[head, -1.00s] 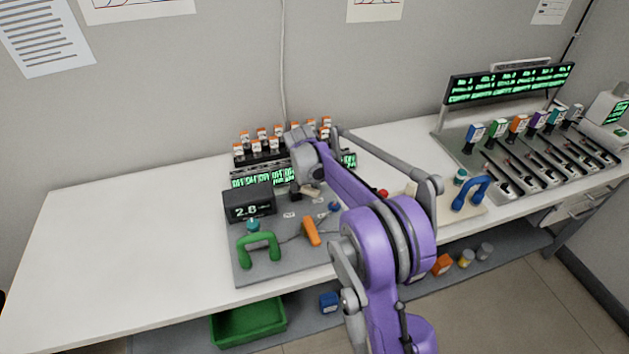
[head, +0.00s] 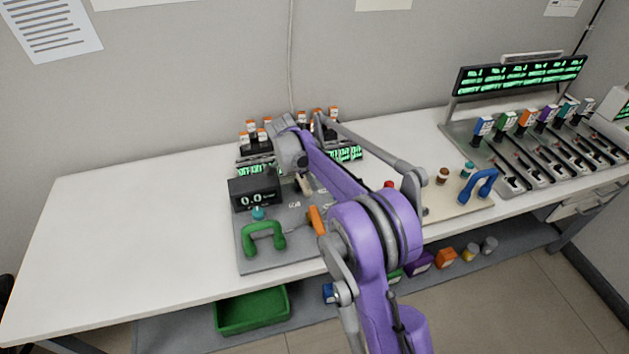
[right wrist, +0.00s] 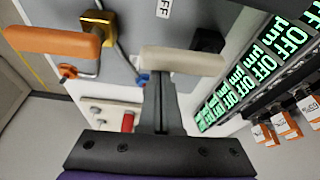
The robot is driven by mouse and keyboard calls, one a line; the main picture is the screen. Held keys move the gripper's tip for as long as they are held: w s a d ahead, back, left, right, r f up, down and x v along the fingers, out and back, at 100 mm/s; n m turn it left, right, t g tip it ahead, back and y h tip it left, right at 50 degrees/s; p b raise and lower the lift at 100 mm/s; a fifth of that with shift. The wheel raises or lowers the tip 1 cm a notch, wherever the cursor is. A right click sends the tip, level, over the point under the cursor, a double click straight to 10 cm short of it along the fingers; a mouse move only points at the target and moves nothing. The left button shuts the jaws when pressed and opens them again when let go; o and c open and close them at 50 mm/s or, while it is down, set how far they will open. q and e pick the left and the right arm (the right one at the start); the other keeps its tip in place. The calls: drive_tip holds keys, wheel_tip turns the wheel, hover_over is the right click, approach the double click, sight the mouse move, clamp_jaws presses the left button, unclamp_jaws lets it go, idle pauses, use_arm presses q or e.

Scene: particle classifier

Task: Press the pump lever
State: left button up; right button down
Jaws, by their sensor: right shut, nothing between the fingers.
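My right gripper (right wrist: 159,88) is shut and empty in the right wrist view. Its tips are at a beige lever handle (right wrist: 195,61), overlapping its near edge; I cannot tell if they press on it. An orange lever handle (right wrist: 50,42) lies to the left in that view. In the head view the orange handle (head: 316,219) shows beside my right arm, on the grey pump station (head: 259,262). The black display (head: 254,191) there reads 0.0. No label shows which lever is the pump lever. My left gripper is not in view.
A green arched handle (head: 264,238) stands at the station's front left. Orange-capped vials stand behind it. A beige board with a blue handle (head: 480,186) and a rack of coloured cartridges (head: 483,126) are to the right. The white table (head: 130,225) is clear at left.

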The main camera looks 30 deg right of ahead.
drive_tip(key=shift+a, duration=0.15)
idle(0.5)
drive_tip(key=d, duration=0.1)
drive_tip(key=s+d, duration=0.1)
drive_tip(key=d, duration=0.1)
drive_tip(key=shift+d, duration=0.15)
drive_tip(key=shift+d+r, duration=0.15)
drive_tip(key=shift+r, duration=0.45)
drive_tip(key=v, duration=0.8)
drive_tip(key=shift+w+r, duration=0.2)
drive_tip(key=shift+r, duration=0.15)
